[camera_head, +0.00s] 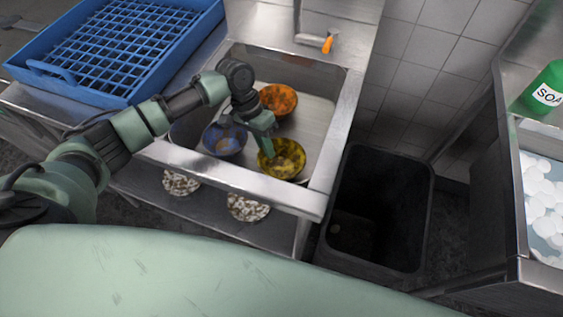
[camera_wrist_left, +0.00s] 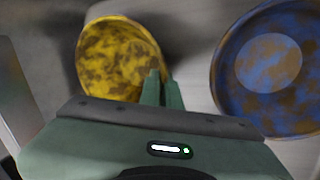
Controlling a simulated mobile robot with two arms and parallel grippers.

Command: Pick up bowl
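A yellow bowl with dark blotches (camera_head: 284,163) is in the front right of the metal sink. A blue and brown bowl (camera_head: 224,141) is to its left, and an orange bowl (camera_head: 279,99) is behind. My left gripper (camera_head: 267,148) reaches down into the sink at the yellow bowl's left rim. In the left wrist view, the fingers (camera_wrist_left: 162,88) are close together, one on each side of the rim of the yellow bowl (camera_wrist_left: 115,55). The blue bowl (camera_wrist_left: 270,62) is apart from them at the right. I cannot tell whether the yellow bowl is raised. My right gripper is not in view.
The sink's front edge (camera_head: 232,178) and the faucet (camera_head: 315,39) border the basin. A blue dish rack (camera_head: 110,45) stands left. Speckled bowls (camera_head: 248,207) are on the shelf below. A dark bin (camera_head: 375,210) stands right of the sink.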

